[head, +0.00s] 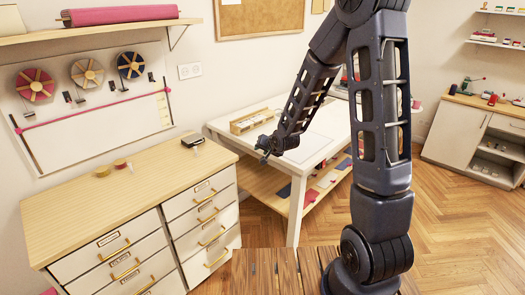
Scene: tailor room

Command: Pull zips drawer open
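A drawer cabinet (70,200) with a light wood top and white fronts stands at the lower left. Its drawers are in two columns, a left column (97,254) and a right column (192,196). Each visible front has a small label and a brass-coloured handle (207,199). The labels are too small to read, so I cannot tell which is the zips drawer. All visible drawers look shut. The lowest left fronts are cut off by the picture's edge.
A white table (322,125) with a lower wooden shelf stands right of the cabinet. A wooden tray (250,121) lies on it. Small round things and a dark box (193,141) sit on the cabinet top. Wooden floor (450,220) is clear at the right.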

